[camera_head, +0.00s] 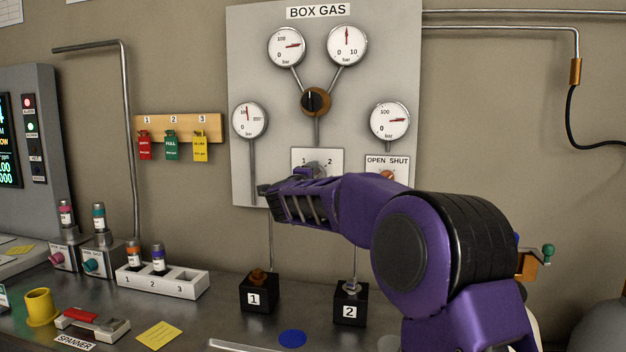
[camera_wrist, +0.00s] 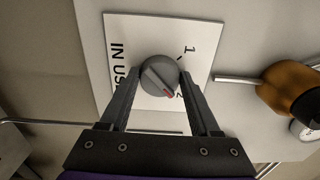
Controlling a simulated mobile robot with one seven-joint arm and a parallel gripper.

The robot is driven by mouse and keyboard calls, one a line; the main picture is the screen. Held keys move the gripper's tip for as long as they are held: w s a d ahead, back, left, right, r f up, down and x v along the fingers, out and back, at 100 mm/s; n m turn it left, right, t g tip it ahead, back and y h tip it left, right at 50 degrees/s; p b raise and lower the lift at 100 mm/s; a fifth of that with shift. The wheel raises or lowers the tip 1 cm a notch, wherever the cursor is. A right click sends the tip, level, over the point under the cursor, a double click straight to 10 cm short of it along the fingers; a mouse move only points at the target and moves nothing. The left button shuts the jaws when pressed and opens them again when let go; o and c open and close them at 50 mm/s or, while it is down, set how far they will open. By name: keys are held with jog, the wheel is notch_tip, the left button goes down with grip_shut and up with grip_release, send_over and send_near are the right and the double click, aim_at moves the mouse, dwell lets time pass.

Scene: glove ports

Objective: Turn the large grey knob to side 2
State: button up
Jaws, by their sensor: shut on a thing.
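The large grey knob (camera_wrist: 158,70) sits on a white plate (camera_wrist: 122,32) lettered IN USE, with marks 1 and 2. My gripper (camera_wrist: 161,78) is shut on the knob, one finger on each side. The knob's red pointer line slants to the lower right in the wrist view, towards the 2; whether it lines up exactly I cannot tell. The right finger partly hides the 2. In the head view the plate (camera_head: 335,158) shows beyond my gripper, which covers much of the knob.
The BOX GAS panel (camera_head: 268,170) carries several gauges and an orange-and-black knob (camera_head: 316,101) above the plate. An OPEN/SHUT plate (camera_head: 387,161) is just right. Below stand black blocks 1 (camera_head: 260,296) and 2 (camera_head: 351,308) and a white vial rack (camera_head: 190,284).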

jog(key=o, duration=1.4)
jog(key=shift+c, duration=0.2)
jog(key=shift+s, duration=0.1)
jog(key=s+a, duration=0.3)
jog(key=s, duration=1.4)
jog(key=shift+a+b, duration=0.15)
jog(key=shift+b, duration=0.25)
